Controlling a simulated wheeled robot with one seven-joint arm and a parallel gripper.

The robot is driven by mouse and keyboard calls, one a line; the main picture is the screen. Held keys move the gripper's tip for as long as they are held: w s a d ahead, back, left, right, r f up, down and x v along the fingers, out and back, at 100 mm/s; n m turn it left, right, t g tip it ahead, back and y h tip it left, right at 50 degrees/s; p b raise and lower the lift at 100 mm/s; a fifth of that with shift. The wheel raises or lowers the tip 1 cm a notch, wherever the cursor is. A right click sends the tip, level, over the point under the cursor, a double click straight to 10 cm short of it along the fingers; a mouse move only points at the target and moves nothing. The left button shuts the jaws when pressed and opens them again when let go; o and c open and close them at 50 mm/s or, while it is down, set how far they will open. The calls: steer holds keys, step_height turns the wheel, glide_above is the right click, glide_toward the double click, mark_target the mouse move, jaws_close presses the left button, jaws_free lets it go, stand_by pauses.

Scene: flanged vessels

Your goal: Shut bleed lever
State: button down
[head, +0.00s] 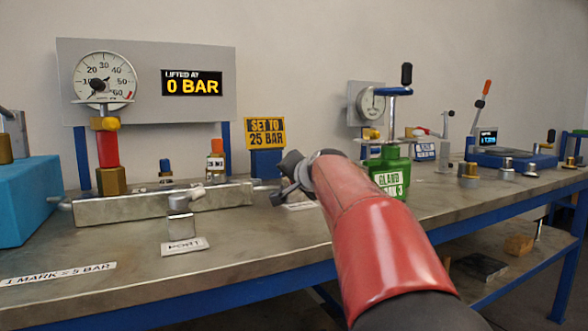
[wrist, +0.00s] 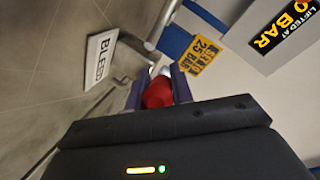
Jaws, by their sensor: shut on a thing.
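My gripper (head: 287,178) is at the right end of the grey manifold block (head: 160,204), in front of the blue bench edge's far side. In the wrist view my gripper (wrist: 157,84) has its two fingers on either side of a red grip (wrist: 156,95), which appears to be the bleed lever's handle. The fingers are shut on it. A white label reading BLEED (wrist: 100,58) lies on the bench beside it. In the head view my arm and gripper hide the lever, so its angle cannot be told.
A gauge (head: 104,80) and a display reading 0 BAR (head: 192,83) are on the back panel. A yellow SET TO 25 BAR sign (head: 265,132) stands behind my gripper. A green vessel (head: 391,175) stands right of my arm. The bench front (head: 130,272) is mostly clear.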

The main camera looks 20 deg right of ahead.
steer(key=shift+w+a+r+m+h+p, duration=0.15)
steer(key=shift+a+m+h+p, duration=0.2)
steer(key=shift+h+p, duration=0.6)
steer(key=shift+p, duration=0.45)
steer(key=shift+m, duration=0.25)
steer(key=c, duration=1.2)
jaws_free()
steer(key=shift+v, duration=3.8)
